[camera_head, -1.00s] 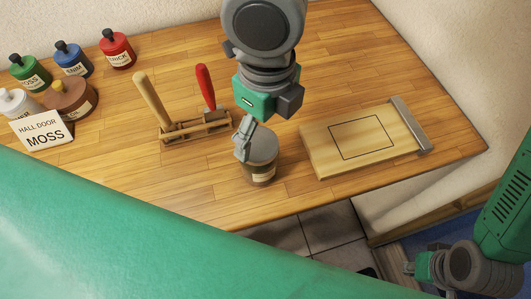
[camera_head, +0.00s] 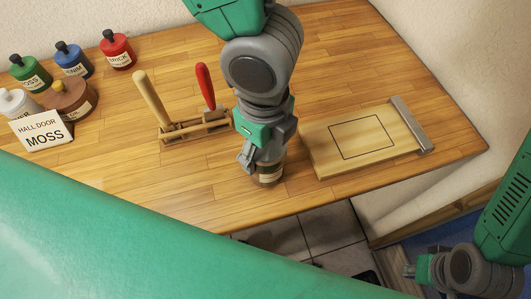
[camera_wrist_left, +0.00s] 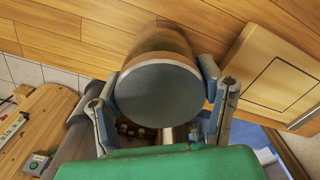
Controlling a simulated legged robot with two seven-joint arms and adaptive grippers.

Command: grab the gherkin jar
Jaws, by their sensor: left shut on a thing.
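The gherkin jar (camera_head: 268,178) stands near the front edge of the wooden worktop, a dark glass jar with a pale label. My left gripper (camera_head: 262,161) is over it from above, shut on its upper part, and hides most of it in the head view. In the left wrist view the jar's round grey lid (camera_wrist_left: 158,94) faces the camera, with a finger on each side. My right gripper (camera_head: 411,270) is low at the right, away from the worktop; its finger opening is too small to tell.
A wooden rack (camera_head: 195,128) with two upright-handled tools stands left of the jar. A wooden board with a metal end (camera_head: 330,157) lies close on the right. Paint bottles (camera_head: 117,51) and a "Hall door moss" card (camera_head: 42,131) are at far left.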

